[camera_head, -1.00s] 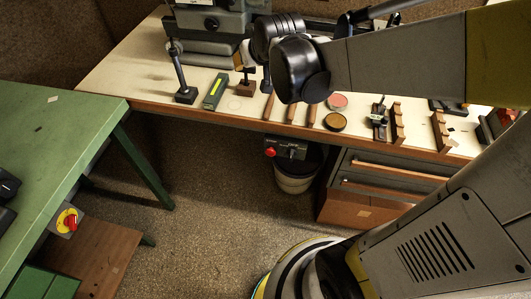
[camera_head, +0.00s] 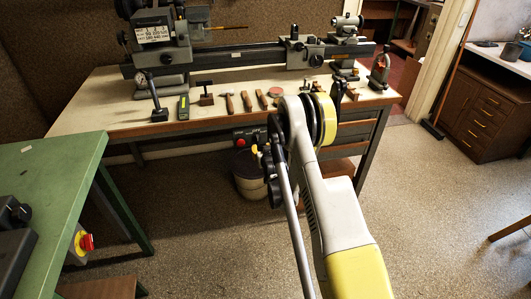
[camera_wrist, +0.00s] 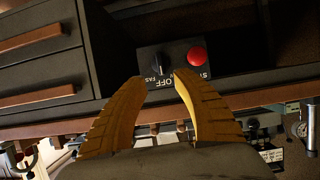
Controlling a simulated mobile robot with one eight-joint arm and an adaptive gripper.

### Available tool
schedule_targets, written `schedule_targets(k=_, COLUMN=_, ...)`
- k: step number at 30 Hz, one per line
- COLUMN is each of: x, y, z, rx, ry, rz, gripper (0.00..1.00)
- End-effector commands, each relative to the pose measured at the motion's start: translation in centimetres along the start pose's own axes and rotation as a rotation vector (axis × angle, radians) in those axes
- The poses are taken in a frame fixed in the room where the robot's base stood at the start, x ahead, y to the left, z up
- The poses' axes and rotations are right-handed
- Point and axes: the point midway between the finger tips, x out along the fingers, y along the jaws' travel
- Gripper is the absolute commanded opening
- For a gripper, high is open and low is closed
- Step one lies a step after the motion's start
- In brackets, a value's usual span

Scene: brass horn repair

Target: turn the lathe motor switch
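The lathe motor switch is a dark box under the front edge of the lathe bench. In the wrist view it has a black rotary knob (camera_wrist: 158,63), a red button (camera_wrist: 197,55) and white lettering, including OFF, that appears upside down. In the head view the switch box (camera_head: 250,134) is partly hidden by my arm; its red button (camera_head: 239,141) shows. My gripper (camera_wrist: 160,77) points at the box with its two yellow fingers apart and nothing visible between them. The fingertips appear just short of the knob; contact cannot be told. In the head view my gripper (camera_head: 262,152) is small and partly hidden.
The lathe (camera_head: 235,62) stands on the bench (camera_head: 95,105) among hand tools. Drawers (camera_wrist: 40,60) sit beside the switch. A bucket (camera_head: 248,180) is below it. A green bench (camera_head: 50,190) at left carries a red-and-yellow switch (camera_head: 82,242).

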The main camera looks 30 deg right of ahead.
Motion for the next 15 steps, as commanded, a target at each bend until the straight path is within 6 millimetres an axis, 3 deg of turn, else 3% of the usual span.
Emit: schedule_targets(k=15, x=8.9, y=0.0, z=0.3, rx=0.0, ry=0.0, rz=0.0, gripper=0.34)
